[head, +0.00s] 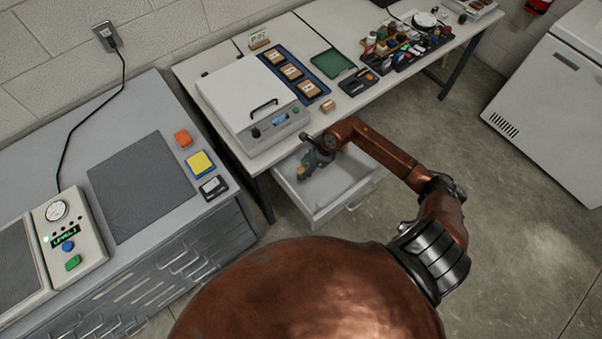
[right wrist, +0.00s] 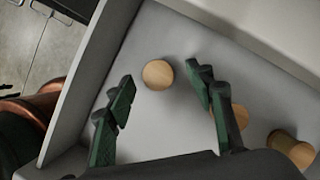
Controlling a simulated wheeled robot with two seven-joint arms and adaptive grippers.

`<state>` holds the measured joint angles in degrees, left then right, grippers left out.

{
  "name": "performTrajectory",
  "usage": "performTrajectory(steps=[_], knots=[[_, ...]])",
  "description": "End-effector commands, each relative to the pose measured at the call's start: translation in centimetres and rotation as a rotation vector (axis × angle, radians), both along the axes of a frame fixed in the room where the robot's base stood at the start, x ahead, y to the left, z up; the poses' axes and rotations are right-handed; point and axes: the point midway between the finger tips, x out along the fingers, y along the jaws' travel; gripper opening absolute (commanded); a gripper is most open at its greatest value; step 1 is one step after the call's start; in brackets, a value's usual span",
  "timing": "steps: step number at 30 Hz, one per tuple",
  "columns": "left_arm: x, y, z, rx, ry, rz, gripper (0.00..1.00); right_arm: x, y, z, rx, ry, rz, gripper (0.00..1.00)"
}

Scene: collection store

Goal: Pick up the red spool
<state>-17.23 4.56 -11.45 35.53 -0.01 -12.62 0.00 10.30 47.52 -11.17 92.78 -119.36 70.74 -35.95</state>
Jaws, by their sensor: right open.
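My right gripper (head: 308,170) reaches into an open white drawer (head: 340,203) under the bench in the head view. In the right wrist view my right gripper (right wrist: 164,88) is open, its green-padded fingers apart. A round tan wooden top (right wrist: 158,74) shows on the drawer floor between and beyond the fingertips. A second round tan piece (right wrist: 240,116) is partly hidden behind the right finger. A third (right wrist: 292,148), with a darker brownish side, lies at the lower right. No red is visible on any of them, so I cannot tell which is the red spool. My left gripper is out of view.
The drawer walls (right wrist: 95,75) stand close around my gripper. Above it is the bench with a white lidded device (head: 250,90), a green tray (head: 332,63) and cluttered small items (head: 405,45). A grey cabinet (head: 100,270) stands left.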

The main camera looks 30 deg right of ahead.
Motion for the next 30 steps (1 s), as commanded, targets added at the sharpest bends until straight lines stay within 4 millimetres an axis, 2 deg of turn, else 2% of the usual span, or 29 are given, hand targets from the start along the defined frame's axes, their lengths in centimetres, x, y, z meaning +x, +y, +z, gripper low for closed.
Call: performTrajectory(steps=[1, 6, 15, 30], knots=[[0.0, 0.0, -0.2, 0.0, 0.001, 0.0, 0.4, 0.0, 0.4, -1.0, 0.005, 0.003, -0.001, 0.49], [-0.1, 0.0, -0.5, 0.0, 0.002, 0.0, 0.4, 0.6, 1.0, -2.7, 0.003, 0.001, 0.001, 0.49], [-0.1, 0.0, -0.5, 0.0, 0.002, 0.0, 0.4, 0.7, 1.0, -3.0, 0.0, 0.0, 0.004, 0.48], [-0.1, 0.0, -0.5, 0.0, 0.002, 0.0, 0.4, 0.7, 1.0, -3.0, 0.0, 0.001, 0.004, 0.14]])
